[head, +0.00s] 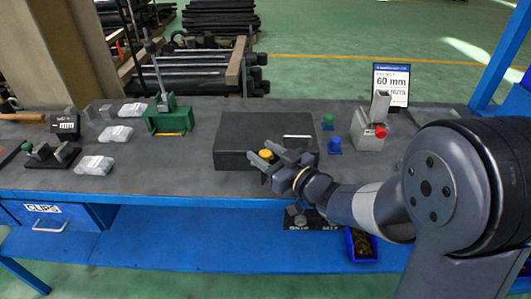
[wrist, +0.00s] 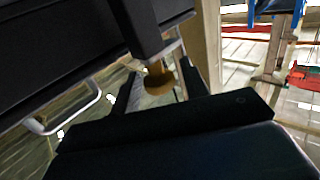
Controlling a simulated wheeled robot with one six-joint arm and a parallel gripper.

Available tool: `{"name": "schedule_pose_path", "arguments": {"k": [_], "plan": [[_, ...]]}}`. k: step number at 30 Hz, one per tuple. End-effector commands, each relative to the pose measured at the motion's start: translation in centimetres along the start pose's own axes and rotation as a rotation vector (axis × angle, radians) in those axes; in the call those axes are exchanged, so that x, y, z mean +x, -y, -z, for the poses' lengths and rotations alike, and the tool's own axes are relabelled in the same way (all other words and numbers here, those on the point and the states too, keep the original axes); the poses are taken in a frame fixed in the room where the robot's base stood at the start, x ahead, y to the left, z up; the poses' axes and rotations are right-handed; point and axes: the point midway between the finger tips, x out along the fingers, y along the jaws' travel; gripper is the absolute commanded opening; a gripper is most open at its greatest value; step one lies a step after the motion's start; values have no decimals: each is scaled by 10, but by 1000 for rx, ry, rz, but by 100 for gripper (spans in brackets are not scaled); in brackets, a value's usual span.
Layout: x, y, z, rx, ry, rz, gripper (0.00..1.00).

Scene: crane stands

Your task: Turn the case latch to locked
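The black case (head: 232,140) lies closed on the grey workbench. In the wrist view the knob (wrist: 160,82) looks brownish yellow, below a dark bar. My gripper (head: 263,155) reaches in from the right, its fingers on either side of the knob. The fingers are apart in both views, and I cannot tell whether either touches the knob. Any lock marking is hidden or too small to read.
A pale handle (head: 298,137) is on the case top. Blue and green knobs (head: 334,144) and a grey block with a red knob (head: 370,133) stand to the right. A green fixture (head: 168,118) and light packets (head: 95,165) are to the left. A sign (head: 390,82) stands behind.

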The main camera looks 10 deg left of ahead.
Motion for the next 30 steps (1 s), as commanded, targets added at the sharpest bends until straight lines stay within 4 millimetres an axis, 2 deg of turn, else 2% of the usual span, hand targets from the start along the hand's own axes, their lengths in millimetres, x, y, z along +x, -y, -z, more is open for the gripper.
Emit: {"name": "schedule_pose_path", "arguments": {"k": [2, 13, 23, 30], "plan": [[0, 0, 0, 0, 0, 0, 37], [0, 0, 0, 0, 0, 0, 6], [0, 1, -2, -1, -2, -33, 5], [0, 2, -4, 0, -5, -126, 5]]}}
